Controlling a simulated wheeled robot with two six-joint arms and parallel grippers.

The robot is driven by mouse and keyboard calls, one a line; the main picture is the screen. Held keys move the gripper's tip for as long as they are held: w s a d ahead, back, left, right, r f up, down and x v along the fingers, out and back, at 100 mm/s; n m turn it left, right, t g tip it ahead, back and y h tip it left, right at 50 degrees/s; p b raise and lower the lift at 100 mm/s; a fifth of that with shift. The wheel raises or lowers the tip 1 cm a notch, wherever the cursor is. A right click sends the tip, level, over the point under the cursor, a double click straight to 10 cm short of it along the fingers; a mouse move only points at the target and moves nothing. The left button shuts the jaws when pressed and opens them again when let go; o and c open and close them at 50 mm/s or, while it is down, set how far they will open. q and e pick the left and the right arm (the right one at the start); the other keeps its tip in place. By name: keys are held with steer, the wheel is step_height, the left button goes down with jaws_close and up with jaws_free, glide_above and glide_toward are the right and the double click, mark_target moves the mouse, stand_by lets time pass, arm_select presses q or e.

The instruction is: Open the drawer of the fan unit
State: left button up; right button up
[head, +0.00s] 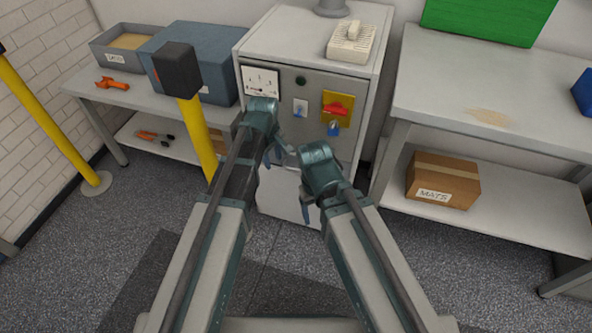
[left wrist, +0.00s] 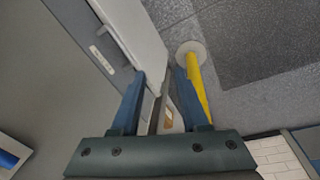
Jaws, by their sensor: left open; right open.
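The fan unit appears to be the pale grey cabinet (head: 362,82) in the middle of the head view. Its upper front carries a dial and switches. A whitish lower front (head: 284,190) shows below, partly hidden by my arms; how far it stands out I cannot tell. My left gripper (head: 274,150) is open in front of the cabinet's front. In the left wrist view, its two blue fingers (left wrist: 158,84) are apart, with a pale panel edge (left wrist: 150,50) near them; contact is unclear. My right gripper (head: 308,188) is open, lower and to the right, its fingertips partly hidden.
A yellow post (head: 196,135) with a black head stands left of the cabinet. A left bench (head: 105,95) holds a blue box (head: 215,60) and a grey bin. A right bench (head: 450,95) has a MATS carton (head: 443,178) on its lower shelf. The floor in front is clear.

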mark_target(296, 169)
arm_select(q)
steer(key=w+d+n, duration=0.5)
steer(key=w+d, duration=0.1)
steer(key=f+b, duration=0.4)
steer(key=w+f+b, duration=0.1)
steer(key=f+b, duration=0.4)
steer(key=w+d+f+b, duration=0.1)
steer(key=f+b, duration=0.3)
steer(key=shift+f+b, duration=0.2)
steer(key=shift+b, duration=0.1)
jaws_close()
stand_by(1.1)
